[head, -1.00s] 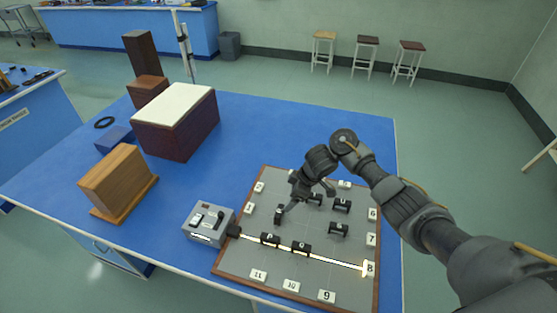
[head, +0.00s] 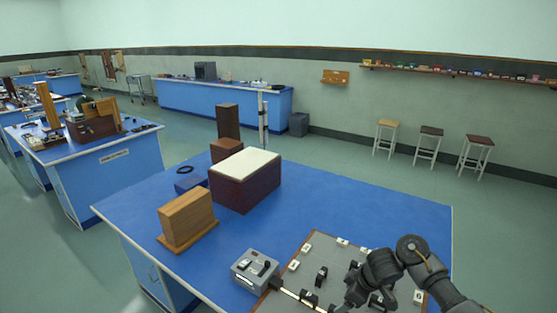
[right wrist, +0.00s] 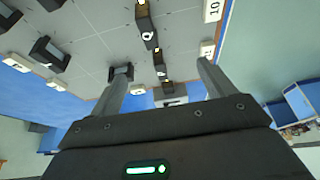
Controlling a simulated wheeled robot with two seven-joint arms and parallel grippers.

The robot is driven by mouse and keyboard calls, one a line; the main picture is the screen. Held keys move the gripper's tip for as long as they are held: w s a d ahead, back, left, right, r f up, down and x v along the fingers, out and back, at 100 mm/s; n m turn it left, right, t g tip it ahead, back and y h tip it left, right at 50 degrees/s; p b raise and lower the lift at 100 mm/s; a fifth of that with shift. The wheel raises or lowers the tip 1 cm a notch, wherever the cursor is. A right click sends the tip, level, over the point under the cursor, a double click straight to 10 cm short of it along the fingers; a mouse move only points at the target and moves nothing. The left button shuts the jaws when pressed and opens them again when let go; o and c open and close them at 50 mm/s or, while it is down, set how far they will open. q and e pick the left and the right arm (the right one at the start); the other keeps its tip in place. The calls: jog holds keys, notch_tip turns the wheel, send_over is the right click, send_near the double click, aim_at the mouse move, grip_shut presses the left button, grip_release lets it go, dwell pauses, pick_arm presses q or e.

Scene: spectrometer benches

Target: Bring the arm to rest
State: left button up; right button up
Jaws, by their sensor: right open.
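My right arm comes in from the lower right of the head view. Its gripper (head: 346,300) hangs over the grey board (head: 318,243), close to the picture's lower edge. In the right wrist view the two fingers (right wrist: 158,76) stand apart with nothing held between them. Black blocks (right wrist: 147,28) on the board show beyond and between the fingertips there; I see no finger touching one. My left gripper and left arm are not in view.
A grey lamp box (head: 254,268) with a bright beam (head: 289,292) stands at the board's left. A wooden block (head: 187,219), a white-topped dark box (head: 246,178) and a tall brown block (head: 228,122) stand farther left. The blue bench top (head: 365,205) behind the board is clear.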

jog(key=s+a+f+m+t, duration=0.2)
jog(key=s+a+f+t, duration=0.25)
jog(key=s, duration=0.55)
jog(key=s+d+r+m+g+h, duration=0.2)
jog(key=s+d+m, duration=0.2)
jog(key=s, duration=0.9)
jog(key=s+d+r+m+g+h, duration=0.15)
jog(key=s+d+m, duration=0.3)
jog(key=s, duration=0.85)
notch_tip(320, 180, down, 31)
jog(key=n+g+b, duration=0.1)
jog(key=b, duration=0.6)
pick_arm(q)
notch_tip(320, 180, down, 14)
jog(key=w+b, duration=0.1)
jog(key=b, duration=0.5)
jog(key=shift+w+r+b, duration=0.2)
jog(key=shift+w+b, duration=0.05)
jog(key=shift+b, duration=0.05)
pick_arm(e)
jog(key=s+d+f, duration=0.1)
jog(key=s+f, duration=0.7)
jog(key=f, duration=0.4)
jog(key=s+d+f+g, duration=0.1)
jog(key=s+d+f, duration=0.1)
jog(key=s+f, duration=0.7)
notch_tip(320, 180, down, 3)
jog(key=shift+s+f, duration=0.15)
jog(key=shift+s, duration=0.05)
